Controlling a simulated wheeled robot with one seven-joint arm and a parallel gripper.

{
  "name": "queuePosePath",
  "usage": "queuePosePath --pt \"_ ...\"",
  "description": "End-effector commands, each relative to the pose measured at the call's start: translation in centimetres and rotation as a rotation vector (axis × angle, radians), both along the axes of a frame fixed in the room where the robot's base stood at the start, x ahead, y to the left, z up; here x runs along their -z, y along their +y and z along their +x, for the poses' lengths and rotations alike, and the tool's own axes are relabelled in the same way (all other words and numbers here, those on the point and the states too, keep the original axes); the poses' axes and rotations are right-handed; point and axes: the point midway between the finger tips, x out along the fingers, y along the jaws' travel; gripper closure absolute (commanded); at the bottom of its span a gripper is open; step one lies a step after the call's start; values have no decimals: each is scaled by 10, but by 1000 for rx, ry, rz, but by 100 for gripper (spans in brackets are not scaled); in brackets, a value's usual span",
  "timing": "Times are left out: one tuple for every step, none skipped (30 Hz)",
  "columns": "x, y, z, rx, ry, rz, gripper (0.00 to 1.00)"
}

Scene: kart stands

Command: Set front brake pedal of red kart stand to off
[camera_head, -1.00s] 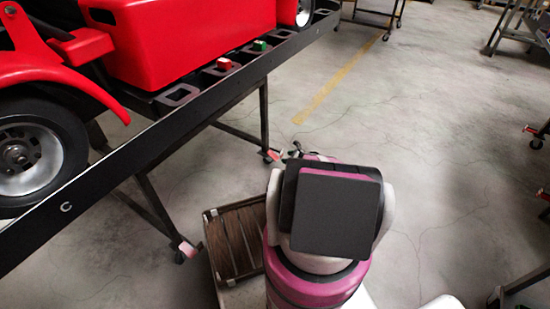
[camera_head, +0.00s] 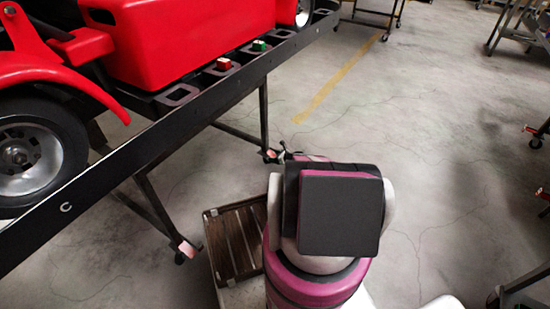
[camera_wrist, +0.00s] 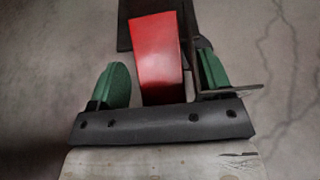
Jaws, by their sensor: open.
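The red kart stand (camera_head: 135,160) is a long black frame at the left of the head view, carrying a red kart. One red brake pedal (camera_head: 272,154) shows low by the stand leg at its far end, close to my gripper (camera_head: 286,152), which is mostly hidden behind my arm. A second red-pink pedal (camera_head: 187,249) is at the nearer leg. In the wrist view, a red pedal (camera_wrist: 158,58) stands between the two green fingers of my gripper (camera_wrist: 164,80). The gripper is open around it. I cannot tell whether a finger touches it. A dark metal piece partly covers the right finger.
A small red block (camera_head: 224,64) and a green block (camera_head: 259,45) sit in slots on the stand. A slatted wooden tray (camera_head: 236,240) lies beside my base. Other stands (camera_head: 515,290) line the right edge. The middle floor is clear.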

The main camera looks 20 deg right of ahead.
Motion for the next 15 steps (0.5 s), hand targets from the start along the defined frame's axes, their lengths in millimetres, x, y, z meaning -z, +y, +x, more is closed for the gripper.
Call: queuePosePath --pt "0 0 0 0 0 0 28" --pt "0 0 0 0 0 0 28" --pt "0 0 0 0 0 0 28" --pt "0 0 0 0 0 0 28" --pt "0 0 0 0 0 0 28" --pt "0 0 0 0 0 0 31" --pt "0 0 0 0 0 0 41" --pt "0 0 0 0 0 0 50" --pt "0 0 0 0 0 0 63" --pt "0 0 0 0 0 0 73" --pt "0 0 0 0 0 0 83" --pt "0 0 0 0 0 0 96" --pt "0 0 0 0 0 0 96" --pt "0 0 0 0 1 -1 96" --pt "0 0 0 0 1 -2 96"
